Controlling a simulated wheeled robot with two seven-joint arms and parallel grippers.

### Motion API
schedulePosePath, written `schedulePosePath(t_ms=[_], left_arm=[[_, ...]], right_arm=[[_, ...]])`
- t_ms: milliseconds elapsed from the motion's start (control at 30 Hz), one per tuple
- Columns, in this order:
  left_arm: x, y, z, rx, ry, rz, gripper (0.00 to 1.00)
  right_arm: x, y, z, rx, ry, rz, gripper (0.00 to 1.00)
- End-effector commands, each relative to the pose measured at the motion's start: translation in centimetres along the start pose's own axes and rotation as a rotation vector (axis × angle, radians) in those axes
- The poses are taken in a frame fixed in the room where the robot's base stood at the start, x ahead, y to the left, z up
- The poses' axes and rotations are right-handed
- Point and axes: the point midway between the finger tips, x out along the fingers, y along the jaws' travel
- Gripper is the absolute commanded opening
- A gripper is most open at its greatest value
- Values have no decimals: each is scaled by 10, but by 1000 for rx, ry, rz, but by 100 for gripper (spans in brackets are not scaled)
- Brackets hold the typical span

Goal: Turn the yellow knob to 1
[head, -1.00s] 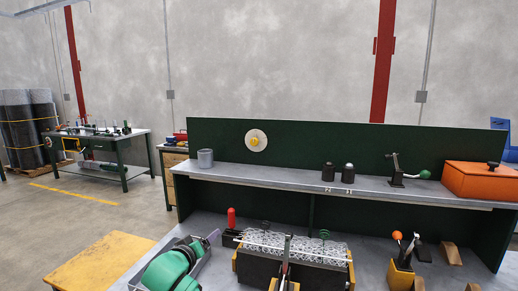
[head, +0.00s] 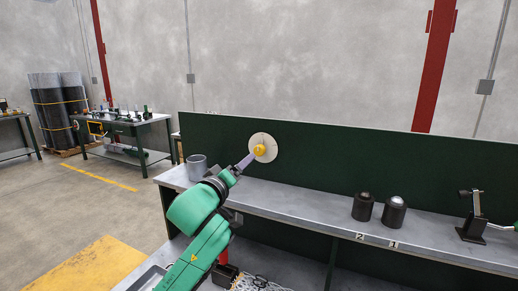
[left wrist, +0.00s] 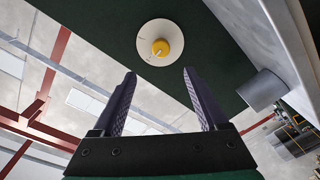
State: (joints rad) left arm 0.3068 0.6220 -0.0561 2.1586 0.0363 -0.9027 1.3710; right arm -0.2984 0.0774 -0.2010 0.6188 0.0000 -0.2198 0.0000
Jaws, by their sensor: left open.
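The yellow knob (head: 260,150) sits at the middle of a round pale dial plate (head: 264,138) on the dark green back panel. The knob also shows in the left wrist view (left wrist: 160,47), with a white pointer mark towards its lower left. The numbers on the dial are too small to read. My left gripper (head: 246,160) is in front of the dial, close to the knob. In the left wrist view its two fingers (left wrist: 159,72) are spread and empty, with the knob centred beyond the tips, not between them. My right gripper is out of view.
A grey metal cup (head: 196,168) stands on the shelf (head: 310,204) left of the dial. Two dark cylinders (head: 362,207) (head: 394,213) stand to the right above labels 2 and 1. A crank device (head: 472,228) is at the far right. The panel around the dial is bare.

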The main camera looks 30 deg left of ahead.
Motion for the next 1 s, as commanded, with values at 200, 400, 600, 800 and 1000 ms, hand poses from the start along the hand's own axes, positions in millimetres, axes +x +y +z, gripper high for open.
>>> schedulePosePath(t_ms=[200,400,600,800,1000], left_arm=[[59,4,-5,0,0,-3,76],[101,3,-3,-2,0,-1,76],[116,0,0,1,-1,-1,76],[116,0,0,1,-1,0,76],[116,0,0,1,-1,-1,4]], right_arm=[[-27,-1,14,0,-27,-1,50],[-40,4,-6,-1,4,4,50],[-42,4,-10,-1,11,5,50],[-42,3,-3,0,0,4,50],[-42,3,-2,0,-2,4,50]])
